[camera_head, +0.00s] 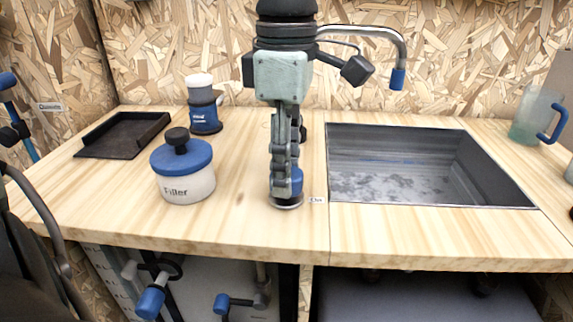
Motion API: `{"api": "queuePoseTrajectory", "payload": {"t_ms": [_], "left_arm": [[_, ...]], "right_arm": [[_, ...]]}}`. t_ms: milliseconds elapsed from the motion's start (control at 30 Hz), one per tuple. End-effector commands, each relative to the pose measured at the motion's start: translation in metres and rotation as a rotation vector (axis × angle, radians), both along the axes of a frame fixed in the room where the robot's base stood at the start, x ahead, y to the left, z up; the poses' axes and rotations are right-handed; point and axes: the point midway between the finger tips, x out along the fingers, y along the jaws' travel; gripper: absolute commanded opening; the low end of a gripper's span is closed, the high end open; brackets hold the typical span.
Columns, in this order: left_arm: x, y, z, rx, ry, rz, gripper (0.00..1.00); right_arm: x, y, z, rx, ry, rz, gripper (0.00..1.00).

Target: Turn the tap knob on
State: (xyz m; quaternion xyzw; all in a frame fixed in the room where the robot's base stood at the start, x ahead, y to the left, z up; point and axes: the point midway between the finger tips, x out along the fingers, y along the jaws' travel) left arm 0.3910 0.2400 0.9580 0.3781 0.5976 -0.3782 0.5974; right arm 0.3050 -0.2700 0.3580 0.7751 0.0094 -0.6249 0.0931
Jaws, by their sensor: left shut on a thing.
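The tap knob (297,181) is blue and stands on a round metal base on the wooden counter, just left of the sink. My left gripper (283,188) points straight down over it and is shut on it, hiding most of the knob. The tap's curved metal spout (385,34) reaches over the sink and ends in a blue tip (398,79). No water shows below the tip. The metal sink (430,165) is set into the counter on the right. My right gripper is not in view.
A white pot with a blue lid (184,185) stands left of my gripper. Behind it are a blue and white container (204,118) and a dark tray (120,135). A glass jug with a blue handle (535,117) stands right of the sink. A chipboard wall (200,45) closes the back.

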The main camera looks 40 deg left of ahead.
Motion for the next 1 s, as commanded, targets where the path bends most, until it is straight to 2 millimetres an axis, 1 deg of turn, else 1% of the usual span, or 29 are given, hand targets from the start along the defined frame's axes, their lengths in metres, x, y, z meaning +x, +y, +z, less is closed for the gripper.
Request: {"api": "queuePoseTrajectory", "payload": {"t_ms": [33,167,400,733,1000], "left_arm": [[0.0,0.0,-0.001,-0.002,-0.001,-0.031,0.11],[0.0,0.0,-0.001,-0.001,0.0,-0.136,0.11],[0.0,0.0,-0.001,-0.001,-0.001,-0.363,0.11],[0.0,0.0,0.0,-0.001,-0.001,-0.675,0.11],[0.0,0.0,0.001,-0.002,-0.002,-0.932,0.11]], "right_arm": [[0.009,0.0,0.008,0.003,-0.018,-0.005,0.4],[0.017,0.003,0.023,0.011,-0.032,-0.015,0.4],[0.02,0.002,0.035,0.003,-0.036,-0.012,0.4],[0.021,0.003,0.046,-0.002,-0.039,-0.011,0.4],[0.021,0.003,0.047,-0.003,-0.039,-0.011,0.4]]}}
